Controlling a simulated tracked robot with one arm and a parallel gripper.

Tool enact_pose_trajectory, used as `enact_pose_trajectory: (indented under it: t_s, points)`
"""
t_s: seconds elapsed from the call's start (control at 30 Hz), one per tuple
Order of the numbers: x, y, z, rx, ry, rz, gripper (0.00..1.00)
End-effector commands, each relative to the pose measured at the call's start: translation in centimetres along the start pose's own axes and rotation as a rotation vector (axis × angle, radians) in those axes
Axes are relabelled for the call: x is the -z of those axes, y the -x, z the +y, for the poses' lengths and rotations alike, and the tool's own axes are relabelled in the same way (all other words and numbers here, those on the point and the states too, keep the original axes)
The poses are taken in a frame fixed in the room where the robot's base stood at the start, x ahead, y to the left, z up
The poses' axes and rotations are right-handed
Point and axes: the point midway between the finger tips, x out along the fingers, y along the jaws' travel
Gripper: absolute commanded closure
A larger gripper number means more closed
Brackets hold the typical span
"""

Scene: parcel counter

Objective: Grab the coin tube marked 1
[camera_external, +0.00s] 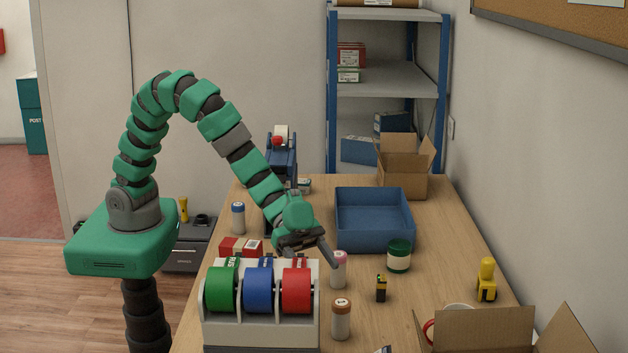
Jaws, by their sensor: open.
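Several white tubes that look like coin tubes stand upright on the wooden counter. One with a pink cap (339,272) stands right of the tape dispenser. One with a brown-orange cap (340,322) stands nearer the camera. One with a blue cap (238,218) stands at the far left. My gripper (308,252) is open and appears empty, above the counter behind the dispenser. Its right finger points down close to the pink-capped tube in the picture; I cannot tell whether they touch.
A tape dispenser (262,331) with green, blue and red rolls stands in front. A red box (239,247) lies behind it. Open cardboard boxes stand front right (484,331) and back (403,187).

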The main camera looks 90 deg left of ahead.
Motion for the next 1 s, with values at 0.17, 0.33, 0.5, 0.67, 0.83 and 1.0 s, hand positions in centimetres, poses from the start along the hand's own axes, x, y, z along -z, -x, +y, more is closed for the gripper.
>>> enact_pose_trajectory:
  t_s: [0.17,0.33,0.5,0.67,0.83,1.0]
  points:
    - [0.0,-1.6,0.0,0.000,-0.001,0.000,0.39]
    - [-0.1,-4.0,-0.1,0.002,-0.002,-0.001,0.39]
    - [0.0,-6.2,-0.1,0.001,-0.003,0.002,0.39]
    - [-0.2,-7.9,-0.1,0.002,-0.001,-0.001,0.39]
    - [-0.2,-8.4,-0.2,0.004,-0.001,-0.002,0.39]
    - [-0.4,-9.5,-0.2,0.004,-0.003,0.001,0.39]
